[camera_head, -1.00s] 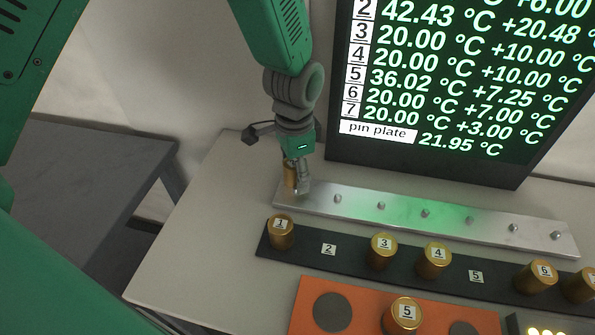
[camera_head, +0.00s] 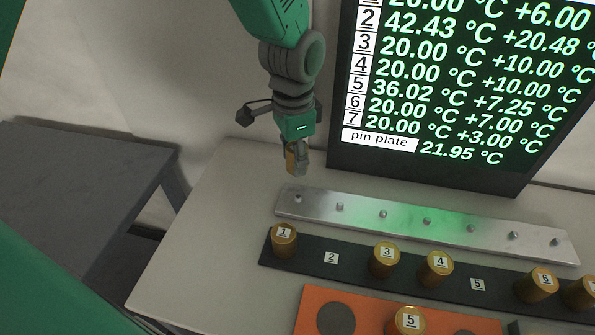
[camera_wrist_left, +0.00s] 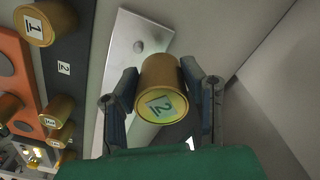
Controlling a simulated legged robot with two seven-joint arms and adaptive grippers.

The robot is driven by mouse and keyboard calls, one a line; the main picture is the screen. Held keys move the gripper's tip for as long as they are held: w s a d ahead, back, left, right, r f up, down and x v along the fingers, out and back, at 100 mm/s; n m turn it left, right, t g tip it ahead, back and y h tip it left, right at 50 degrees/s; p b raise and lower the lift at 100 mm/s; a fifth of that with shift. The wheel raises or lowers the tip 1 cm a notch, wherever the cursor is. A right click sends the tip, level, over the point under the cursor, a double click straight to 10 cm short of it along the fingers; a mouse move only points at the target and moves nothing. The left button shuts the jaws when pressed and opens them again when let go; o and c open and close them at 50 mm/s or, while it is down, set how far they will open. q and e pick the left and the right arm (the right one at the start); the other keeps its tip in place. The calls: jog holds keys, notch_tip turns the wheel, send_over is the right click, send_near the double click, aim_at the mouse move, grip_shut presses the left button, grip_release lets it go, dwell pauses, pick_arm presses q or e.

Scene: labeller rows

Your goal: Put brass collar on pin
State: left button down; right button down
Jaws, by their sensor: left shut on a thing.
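My left gripper (camera_head: 297,165) is shut on a brass collar (camera_head: 291,160) and holds it in the air just behind the left end of the metal pin plate (camera_head: 324,205). In the left wrist view the held collar (camera_wrist_left: 161,88) carries the label 2 and sits between the two fingers. The plate bears a row of small pins; the leftmost pin (camera_head: 298,198) stands bare, and one pin (camera_wrist_left: 139,46) shows past the collar in the left wrist view. My right gripper is not in view.
A dark strip (camera_head: 310,256) in front of the plate holds several numbered brass collars, with slots 2 and 5 empty. Collar 5 (camera_head: 409,320) stands on an orange block (camera_head: 313,300). A temperature screen (camera_head: 430,100) stands behind. A grey table (camera_head: 90,180) lies left.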

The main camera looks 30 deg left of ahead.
aim_at(295, 199)
pick_arm(q)
notch_tip(295, 199, up, 4)
jog(key=shift+s+f+m+p, duration=0.15)
jog(key=shift+m+p, duration=0.15)
jog(key=shift+p, duration=0.35)
jog(key=f+m+p, duration=0.1)
jog(key=s+d+f+m+p, duration=0.1)
jog(key=m+p, duration=0.1)
jog(key=s+f+m+p, duration=0.1)
jog(key=m, duration=0.1)
jog(key=shift+s+d+f, duration=0.1)
jog(key=shift+d+f, duration=0.05)
notch_tip(295, 199, down, 5)
jog(key=b, duration=0.5)
jog(key=shift+d+f, duration=0.15)
jog(key=shift+f+b, duration=0.4)
jog(key=shift+f, duration=0.15)
